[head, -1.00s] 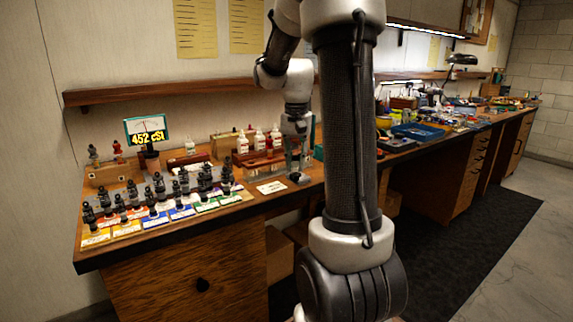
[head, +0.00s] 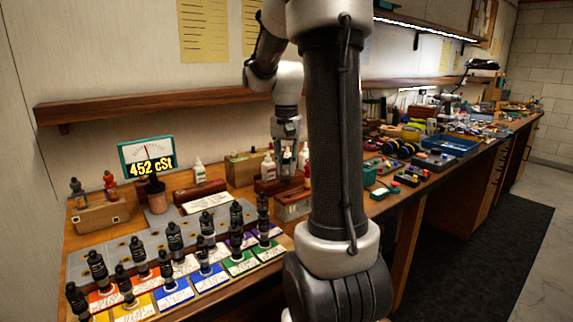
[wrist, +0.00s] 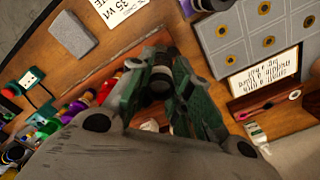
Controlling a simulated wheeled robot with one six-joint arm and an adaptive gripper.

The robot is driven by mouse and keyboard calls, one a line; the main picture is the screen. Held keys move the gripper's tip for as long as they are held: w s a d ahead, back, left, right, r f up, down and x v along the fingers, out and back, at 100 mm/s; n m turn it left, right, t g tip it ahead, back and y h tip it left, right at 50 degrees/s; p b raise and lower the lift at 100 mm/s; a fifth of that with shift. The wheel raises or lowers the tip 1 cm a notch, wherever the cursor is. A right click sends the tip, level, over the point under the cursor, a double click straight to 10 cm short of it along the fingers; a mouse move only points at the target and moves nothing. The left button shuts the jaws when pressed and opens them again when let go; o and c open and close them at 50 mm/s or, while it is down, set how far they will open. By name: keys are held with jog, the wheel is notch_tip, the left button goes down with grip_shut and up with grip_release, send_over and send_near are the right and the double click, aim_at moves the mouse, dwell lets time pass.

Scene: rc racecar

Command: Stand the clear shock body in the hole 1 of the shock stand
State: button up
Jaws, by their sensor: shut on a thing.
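My gripper (head: 287,172) is over the bench at the middle of the head view, above the wooden racks. In the wrist view my gripper (wrist: 160,82) is shut on a small dark-ended cylinder (wrist: 160,72), which I take for the clear shock body. Most of it is hidden between the fingers, and I cannot tell its tilt. A grey plate with ringed holes (wrist: 236,38), which may be the shock stand, is at the wrist view's upper right. It also shows in the head view (head: 190,232), behind rows of dark shocks. I cannot read any hole number.
Several black shocks (head: 175,238) stand upright on coloured cards along the bench front. A wooden block (head: 100,216) holds small bottles at the left. A 452 cSt display (head: 147,157) stands behind the plate. White bottles (head: 198,171) and a wooden shelf (head: 160,106) are near my arm.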

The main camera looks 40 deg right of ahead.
aim_at(287, 180)
jog(key=shift+f, duration=0.1)
dwell(0.3)
jog(key=shift+f, duration=1.5)
jog(key=shift+f, duration=0.15)
jog(key=shift+f, duration=0.9)
jog(key=o, duration=0.9)
